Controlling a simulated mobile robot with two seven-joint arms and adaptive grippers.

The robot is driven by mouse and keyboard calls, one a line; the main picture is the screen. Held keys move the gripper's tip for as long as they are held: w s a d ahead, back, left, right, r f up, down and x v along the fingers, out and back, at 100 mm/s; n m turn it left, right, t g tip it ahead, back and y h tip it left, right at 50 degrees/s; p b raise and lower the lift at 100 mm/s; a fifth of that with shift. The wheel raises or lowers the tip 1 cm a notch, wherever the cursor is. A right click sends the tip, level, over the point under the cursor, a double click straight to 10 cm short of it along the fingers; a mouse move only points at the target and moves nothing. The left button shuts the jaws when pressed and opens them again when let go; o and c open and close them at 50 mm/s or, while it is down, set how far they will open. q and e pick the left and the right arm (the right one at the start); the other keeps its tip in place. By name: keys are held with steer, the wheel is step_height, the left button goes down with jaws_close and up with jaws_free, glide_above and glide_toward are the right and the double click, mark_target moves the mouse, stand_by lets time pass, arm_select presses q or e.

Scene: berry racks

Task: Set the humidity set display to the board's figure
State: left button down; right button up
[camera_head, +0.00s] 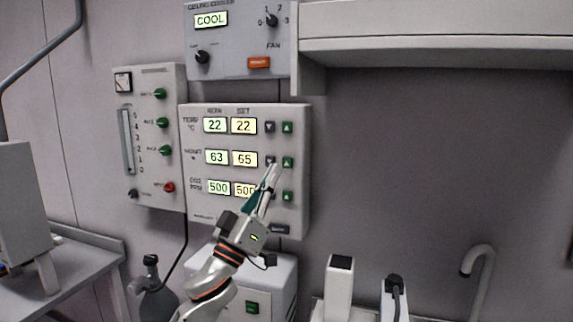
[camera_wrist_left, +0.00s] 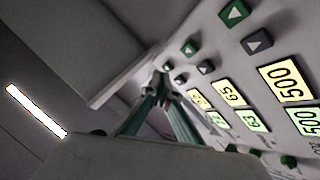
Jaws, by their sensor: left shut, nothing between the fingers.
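The climate panel (camera_head: 294,217) hangs on the wall with room and set columns. The humidity set display (camera_head: 245,159) reads 65, and the humidity room display (camera_head: 217,157) beside it reads 63. To their right are the dark humidity down button (camera_head: 270,161) and the green up button (camera_head: 288,162). The humidity set display also shows in the left wrist view (camera_wrist_left: 229,92). My left gripper (camera_head: 273,170) is shut and empty, its tips over or just below the down button; I cannot tell whether they touch it. The wrist view shows its fingers (camera_wrist_left: 162,91) converging. No board with a figure is visible.
The temperature set display (camera_head: 244,125) reads 22. The CO2 set display (camera_head: 244,189), partly hidden by my gripper, reads 500. A ceiling cooler panel (camera_head: 228,70) hangs above, and a gauge panel (camera_head: 149,85) stands to the left. Bare wall lies to the right.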

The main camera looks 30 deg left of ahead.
mark_target(287, 163)
stand_by(0.5)
arm_select(q)
steer(key=shift+s+d+n+g+y+p, duration=0.1)
steer(key=shift+s+d+n+y+p, duration=0.35)
steer(key=shift+n+y, duration=2.95)
steer(key=shift+s+n+g+y, duration=0.1)
steer(key=shift+s+n+y, duration=0.45)
steer(key=shift+n, duration=5.9)
steer(key=shift+s+d+n+g+y+p, duration=0.2)
steer(key=shift+s+n+y, duration=1.05)
steer(key=shift+n, duration=3.7)
steer(key=shift+w+y, duration=0.4)
steer(key=shift+w, duration=0.05)
steer(key=w+a+b, duration=0.2)
steer(key=w+b, duration=0.1)
steer(key=w, duration=0.5)
steer(key=shift+w, duration=0.3)
